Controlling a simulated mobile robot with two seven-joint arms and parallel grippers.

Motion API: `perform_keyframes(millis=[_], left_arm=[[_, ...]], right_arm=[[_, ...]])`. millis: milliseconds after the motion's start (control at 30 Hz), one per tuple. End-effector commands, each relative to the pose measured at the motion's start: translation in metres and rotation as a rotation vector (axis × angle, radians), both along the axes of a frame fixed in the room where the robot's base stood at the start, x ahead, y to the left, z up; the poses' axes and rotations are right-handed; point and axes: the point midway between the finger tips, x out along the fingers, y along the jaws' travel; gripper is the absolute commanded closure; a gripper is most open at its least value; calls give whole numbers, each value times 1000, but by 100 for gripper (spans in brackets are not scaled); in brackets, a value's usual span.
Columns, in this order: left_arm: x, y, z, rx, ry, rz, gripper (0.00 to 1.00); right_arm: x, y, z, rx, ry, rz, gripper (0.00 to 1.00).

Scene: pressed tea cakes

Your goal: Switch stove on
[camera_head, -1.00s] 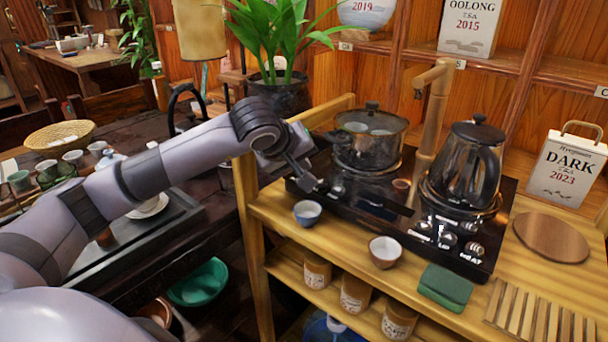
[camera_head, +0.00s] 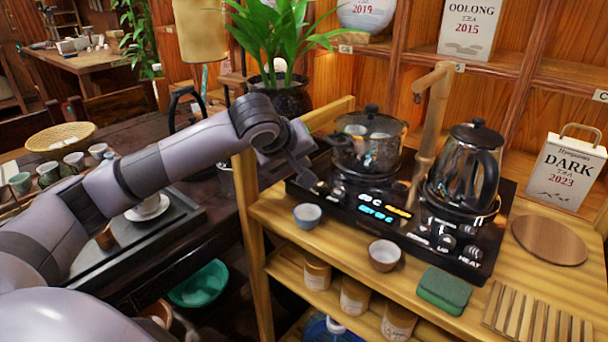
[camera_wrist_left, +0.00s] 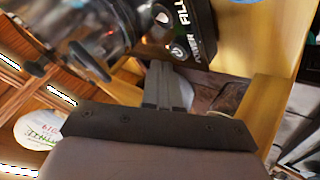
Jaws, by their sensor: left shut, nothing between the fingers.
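The stove (camera_head: 408,229) is a black two-burner hob on the wooden cart, with knobs and lettering along its front. Its display (camera_head: 385,208) is lit with cyan and orange characters. A glass pot (camera_head: 368,150) stands on the left burner and a glass kettle (camera_head: 463,178) on the right. My left gripper (camera_head: 307,180) is shut and empty at the stove's front left corner. In the left wrist view, its fingers (camera_wrist_left: 157,72) point at the stove's panel (camera_wrist_left: 190,30), close to a round power mark; whether they touch it is unclear. My right gripper is not in view.
Two small cups, one bluish (camera_head: 307,215) and one brown (camera_head: 384,255), stand in front of the stove. A green sponge (camera_head: 445,288), a slatted wooden rack (camera_head: 535,318) and a round wooden board (camera_head: 549,240) lie nearby. A wooden post (camera_head: 426,140) rises between pot and kettle.

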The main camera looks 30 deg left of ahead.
Motion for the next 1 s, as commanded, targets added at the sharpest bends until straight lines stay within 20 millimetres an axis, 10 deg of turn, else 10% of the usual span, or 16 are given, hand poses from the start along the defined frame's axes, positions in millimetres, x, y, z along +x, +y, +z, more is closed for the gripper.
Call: perform_keyframes(millis=[1000], left_arm=[[0, 0, 49, 0, 1, 0, 100]], right_arm=[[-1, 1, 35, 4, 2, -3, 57]])
